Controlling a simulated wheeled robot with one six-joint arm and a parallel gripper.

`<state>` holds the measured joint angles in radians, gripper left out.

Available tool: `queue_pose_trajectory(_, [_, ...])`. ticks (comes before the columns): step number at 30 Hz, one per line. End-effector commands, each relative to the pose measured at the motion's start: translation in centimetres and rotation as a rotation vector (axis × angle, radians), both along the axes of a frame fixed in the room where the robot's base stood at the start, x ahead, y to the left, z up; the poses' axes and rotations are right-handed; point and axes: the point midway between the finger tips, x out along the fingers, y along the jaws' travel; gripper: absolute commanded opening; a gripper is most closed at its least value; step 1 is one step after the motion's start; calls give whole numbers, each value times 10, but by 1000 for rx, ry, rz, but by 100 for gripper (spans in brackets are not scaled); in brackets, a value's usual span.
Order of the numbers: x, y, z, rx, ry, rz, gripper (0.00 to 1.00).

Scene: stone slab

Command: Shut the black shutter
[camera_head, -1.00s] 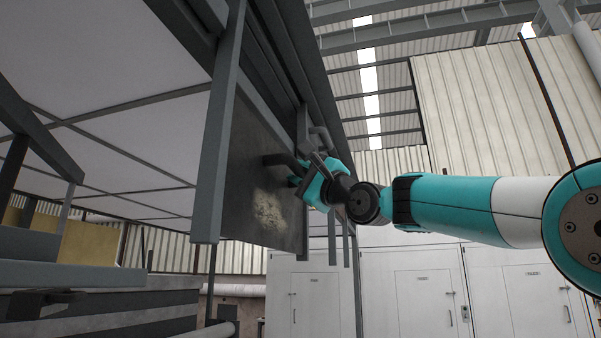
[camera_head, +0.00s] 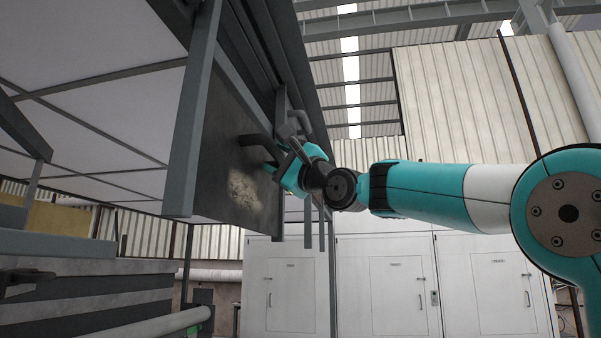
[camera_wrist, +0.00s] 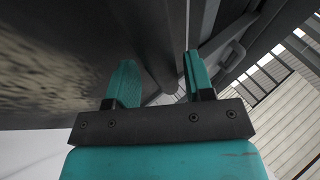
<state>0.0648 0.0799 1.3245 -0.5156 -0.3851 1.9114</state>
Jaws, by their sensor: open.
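The black shutter (camera_head: 213,150) is a dark panel with a pale worn patch, hanging in the grey frame at the left centre of the head view. A dark bar handle (camera_head: 256,141) stands out from its face. My gripper (camera_head: 275,166) is open at this handle, its teal fingers close to the panel. In the wrist view the handle (camera_wrist: 158,62) runs between the two spread fingers of the gripper (camera_wrist: 160,82). Whether either finger touches it cannot be told. The shutter's face (camera_wrist: 60,60) fills the left of the wrist view.
A grey upright post (camera_head: 194,120) stands just left of the shutter. Another bracket handle (camera_head: 300,122) sits on the frame above my gripper. A slab stand (camera_head: 100,300) is at the lower left. White cabinets (camera_head: 385,285) line the back; the space before them looks clear.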

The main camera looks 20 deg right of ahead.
Motion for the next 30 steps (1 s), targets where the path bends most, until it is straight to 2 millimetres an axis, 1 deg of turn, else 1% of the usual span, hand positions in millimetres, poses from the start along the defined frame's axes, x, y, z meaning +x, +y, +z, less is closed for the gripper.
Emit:
queue_pose_trajectory(5, [-25,-14,-22,0,-1,-4,48])
queue_pose_trajectory(12, [-72,-40,-54,0,-1,-7,48])
queue_pose_trajectory(18, [-106,-58,-76,-1,1,-7,48])
queue_pose_trajectory(21, [-117,-65,-82,-1,2,-5,48])
queue_pose_trajectory(24, [-123,-68,-85,0,2,-4,48])
queue_pose_trajectory(30, [-128,-69,-86,-1,2,0,48])
